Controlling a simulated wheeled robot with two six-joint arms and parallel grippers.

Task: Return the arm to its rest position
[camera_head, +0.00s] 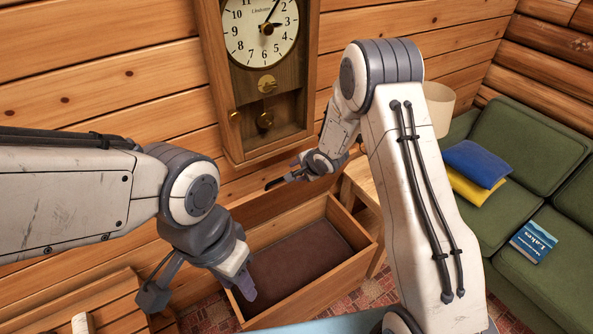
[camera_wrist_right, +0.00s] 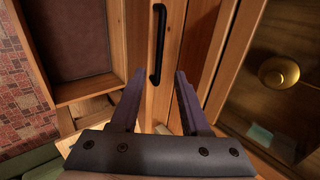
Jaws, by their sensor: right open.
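My right gripper (camera_head: 283,181) is in front of the wall, just below the clock case and above an open wooden drawer. In the right wrist view its two fingers (camera_wrist_right: 159,88) are spread apart with nothing held between them. A black bar handle (camera_wrist_right: 157,45) on a wooden panel shows beyond the gap between the fingers; whether they touch it is unclear, but I see no grasp. My left gripper (camera_head: 246,284) points down at the drawer's left front corner. Its fingers overlap in this view, so their opening is hidden.
The open drawer (camera_head: 350,262) looks empty, with a dark brown bottom. A wall clock (camera_head: 262,35) hangs above it. A green sofa (camera_head: 530,140) at the right bears a blue pillow (camera_head: 475,163), a yellow pillow (camera_head: 470,190) and a blue book (camera_head: 534,243). A lamp (camera_head: 439,105) stands beside the sofa.

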